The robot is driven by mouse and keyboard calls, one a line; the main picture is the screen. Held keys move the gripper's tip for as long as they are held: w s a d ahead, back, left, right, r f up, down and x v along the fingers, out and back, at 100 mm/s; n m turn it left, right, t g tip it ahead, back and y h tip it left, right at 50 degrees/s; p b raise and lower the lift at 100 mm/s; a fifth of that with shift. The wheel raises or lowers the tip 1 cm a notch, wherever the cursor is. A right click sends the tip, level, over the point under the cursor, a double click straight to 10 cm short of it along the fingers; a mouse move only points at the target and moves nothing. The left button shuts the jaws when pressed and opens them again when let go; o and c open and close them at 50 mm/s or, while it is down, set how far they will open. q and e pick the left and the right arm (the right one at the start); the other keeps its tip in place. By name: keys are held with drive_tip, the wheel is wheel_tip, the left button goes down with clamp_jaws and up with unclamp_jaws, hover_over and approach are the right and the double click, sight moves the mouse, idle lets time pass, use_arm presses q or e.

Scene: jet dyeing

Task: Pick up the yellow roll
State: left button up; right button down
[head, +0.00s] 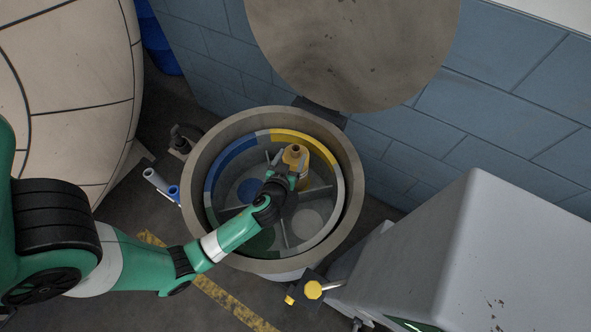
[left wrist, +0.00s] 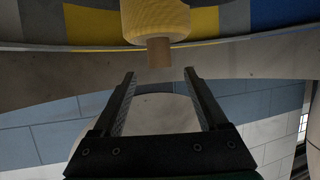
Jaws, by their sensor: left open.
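The yellow roll (head: 294,155) stands in the round drum, near the yellow part of its rim. In the left wrist view its yellow body (left wrist: 155,20) is at the top, with a brown core end (left wrist: 159,51) sticking out toward my jaws. My left gripper (head: 284,170) reaches into the drum beside the roll. In the left wrist view the left gripper (left wrist: 158,75) is open and empty, its fingertips just short of the core end, which lies between them in the picture. The lower part of the roll is partly hidden by my gripper. My right gripper is not in view.
The drum (head: 350,185) has a thick grey rim and an inner ring with blue, yellow and grey sections. Dividers split its floor, with blue, green and white discs. A raised round lid (head: 355,45) stands behind. A grey cabinet (head: 480,260) is at the right.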

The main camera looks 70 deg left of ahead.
sight(295, 150)
use_arm(q)
drive_tip(key=x, duration=0.4)
drive_tip(key=shift+f+b, duration=0.15)
drive_tip(key=shift+b, duration=0.2)
clamp_jaws()
idle(0.9)
